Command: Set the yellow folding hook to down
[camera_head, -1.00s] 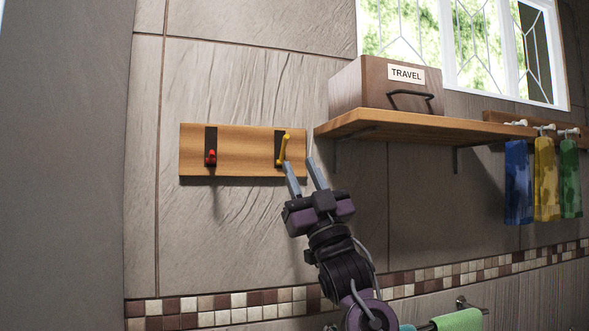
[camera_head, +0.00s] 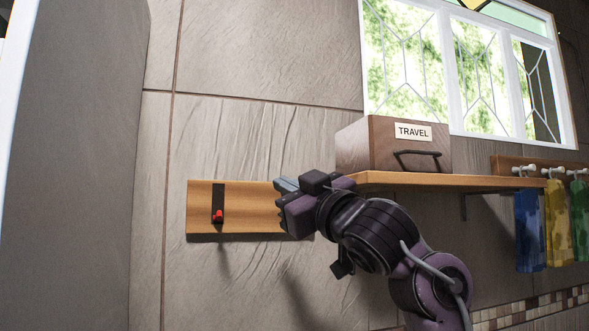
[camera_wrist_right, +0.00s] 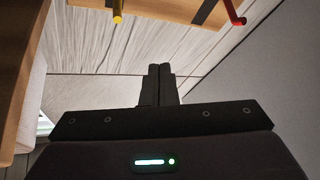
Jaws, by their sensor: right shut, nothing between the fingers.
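The yellow folding hook shows only in part in the right wrist view (camera_wrist_right: 117,17), as a short yellow bar at the top edge by the wooden board (camera_wrist_right: 160,8). In the head view my right gripper (camera_head: 285,185) covers it, and I cannot tell whether it is up or down. The board (camera_head: 252,207) is on the tiled wall, with a red hook (camera_head: 217,216) on its left black plate. The red hook also shows in the wrist view (camera_wrist_right: 237,20). My right gripper is shut and empty, with its fingers apart from the yellow hook in the wrist view. My left gripper is not in view.
A wooden shelf (camera_head: 460,181) juts out just right of my right gripper, carrying a box labelled TRAVEL (camera_head: 375,150). Blue, yellow and green towels (camera_head: 530,230) hang from pegs at far right. The wall left of the board is clear.

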